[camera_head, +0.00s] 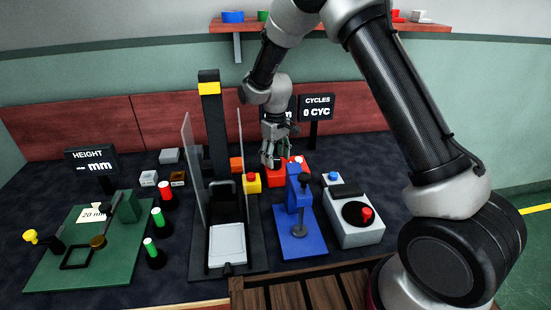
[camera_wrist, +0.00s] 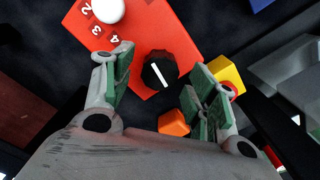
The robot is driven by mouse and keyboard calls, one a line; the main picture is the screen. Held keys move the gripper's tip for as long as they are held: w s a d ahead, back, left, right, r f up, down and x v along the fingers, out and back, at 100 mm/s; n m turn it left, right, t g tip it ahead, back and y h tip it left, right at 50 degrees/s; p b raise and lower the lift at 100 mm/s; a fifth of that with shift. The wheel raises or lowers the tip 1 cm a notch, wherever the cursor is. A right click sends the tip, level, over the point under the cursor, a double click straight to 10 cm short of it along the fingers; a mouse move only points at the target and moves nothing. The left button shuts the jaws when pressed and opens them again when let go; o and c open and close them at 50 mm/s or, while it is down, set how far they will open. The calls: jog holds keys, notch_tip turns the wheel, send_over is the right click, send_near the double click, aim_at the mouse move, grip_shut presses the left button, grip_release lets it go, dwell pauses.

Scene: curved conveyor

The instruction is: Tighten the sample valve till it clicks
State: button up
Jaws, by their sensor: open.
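A red box (camera_wrist: 140,35) in the wrist view carries a black round knob (camera_wrist: 160,70) with a white pointer line. A white round knob (camera_wrist: 108,9) sits beside printed numbers on the same box. No part is labelled as the sample valve, so I cannot tell which it is. My gripper (camera_wrist: 158,78) is open, with its green-padded fingers on either side of the black knob and visible gaps to it. In the head view my gripper (camera_head: 274,158) points down over the red box (camera_head: 293,172) and hides part of it.
A yellow block with a red button (camera_head: 251,182) stands close left of the box. A clear-panelled black press (camera_head: 211,140) is further left. A blue stand (camera_head: 297,215) and a white crank box (camera_head: 352,222) are in front. An orange block (camera_wrist: 174,122) lies near my right finger.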

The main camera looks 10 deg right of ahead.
jog(key=shift+f, duration=0.7)
jog(key=c, duration=1)
jog(key=shift+m, duration=2)
jog(key=shift+c, duration=0.2)
jog(key=o, duration=1)
jog(key=shift+o, duration=0.2)
